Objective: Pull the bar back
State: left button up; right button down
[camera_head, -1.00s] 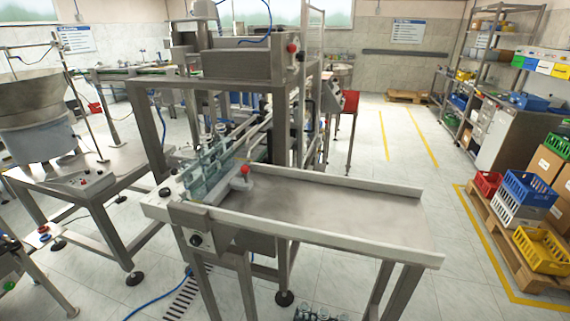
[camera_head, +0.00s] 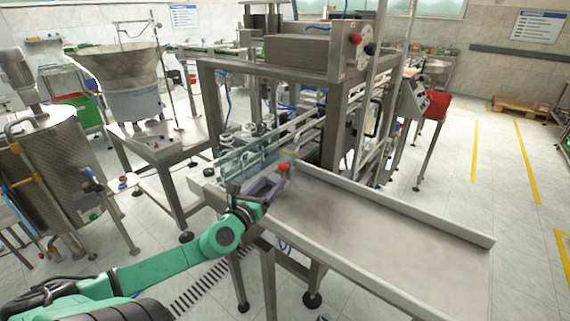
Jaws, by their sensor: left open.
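The bar (camera_head: 266,184) is a short greyish piece with a red knob (camera_head: 283,168) at its end. It sits at the left end of the metal trough, beside the clear guide panels (camera_head: 250,155). My left gripper (camera_head: 259,190) has its green arm coming in from the lower left. Its open fingers are right at the bar, close to the red knob. The fingers overlap the bar in the picture, so I cannot tell whether they touch it. My right gripper is not in view.
The empty trough (camera_head: 390,235) with raised edges runs to the lower right. The machine frame (camera_head: 300,50) rises behind the bar.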

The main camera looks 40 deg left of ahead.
aim_at(280, 170)
pick_arm(q)
jog(key=x, duration=0.3)
jog(key=shift+w+a+r, duration=0.1)
jog(key=shift+a+r, duration=0.1)
jog(key=shift+a, duration=0.05)
jog(key=x, duration=0.4)
jog(key=shift+w+a+f, duration=0.15)
jog(key=shift+w+f, duration=0.15)
jog(key=shift+f, duration=0.05)
jog(key=shift+w+r, duration=0.1)
jog(key=shift+w, duration=0.6)
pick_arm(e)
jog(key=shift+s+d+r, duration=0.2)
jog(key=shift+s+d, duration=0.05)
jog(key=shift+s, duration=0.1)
pick_arm(q)
grip_shut()
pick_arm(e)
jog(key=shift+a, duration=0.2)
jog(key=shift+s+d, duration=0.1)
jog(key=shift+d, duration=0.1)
